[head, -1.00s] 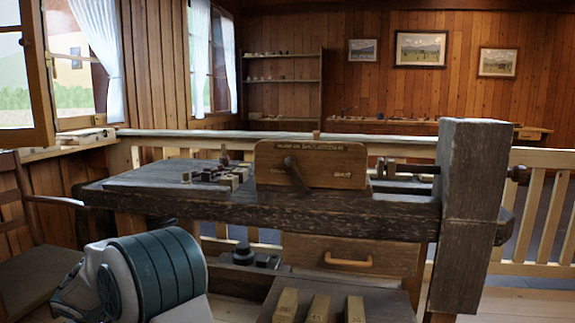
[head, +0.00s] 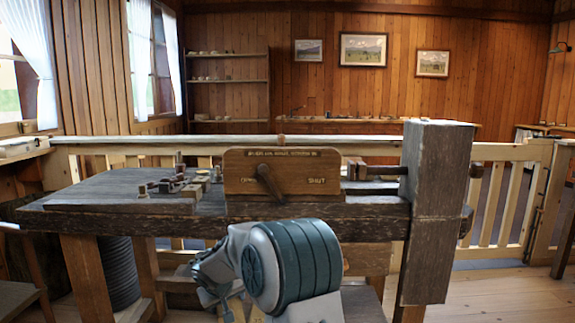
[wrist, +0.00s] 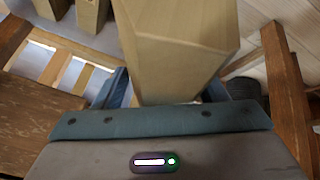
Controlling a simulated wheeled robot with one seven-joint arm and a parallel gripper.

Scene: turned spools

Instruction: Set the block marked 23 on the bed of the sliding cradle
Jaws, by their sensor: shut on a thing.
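My gripper (wrist: 168,88) is shut on a pale wooden block (wrist: 175,45), which stands out between its two blue fingers in the wrist view. No number shows on the side of the block I see. A dark workbench (head: 130,205) carries an upright wooden board (head: 283,175) with a lever and the word SHUT. Small wooden parts (head: 356,168) sit by a screw rod right of the board. I cannot tell which part is the sliding cradle's bed.
A thick grey post (head: 436,215) stands at the bench's right end. Small blocks and pieces (head: 178,187) lie on the bench left of the board. Other pale blocks (wrist: 92,12) show at the wrist view's top left. A rail (head: 500,152) runs behind; floor is open at right.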

